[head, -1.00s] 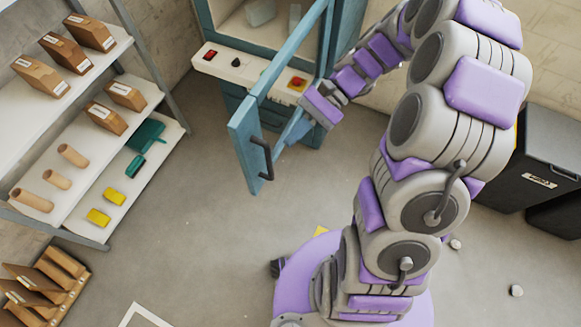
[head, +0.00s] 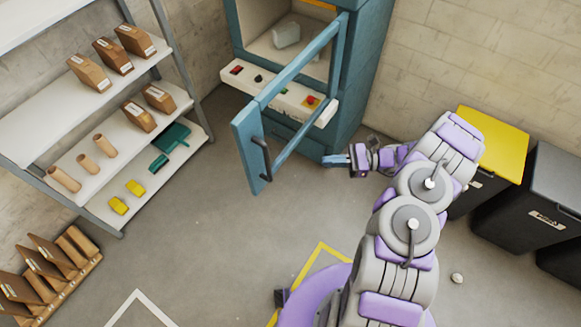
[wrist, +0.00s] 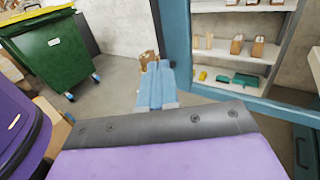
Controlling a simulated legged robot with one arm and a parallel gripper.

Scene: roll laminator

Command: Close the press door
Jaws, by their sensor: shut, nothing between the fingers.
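The press (head: 355,75) is a blue cabinet at the top middle of the head view. Its door (head: 248,148) is a blue frame with a black handle (head: 262,158), swung open toward the front. A white object (head: 286,34) sits inside the press. My gripper (head: 338,160) is shut and empty, to the right of the door and apart from it, low in front of the press. In the wrist view the blue fingers (wrist: 157,88) are together, with a blue door post (wrist: 176,40) just to their right.
A control panel (head: 275,90) with buttons juts from the press front. A shelf rack (head: 110,175) with boxes and cylinders stands at left. A yellow-lidded bin (head: 492,140) and a black bin (head: 535,195) stand at right. The floor (head: 210,240) left of my base is clear.

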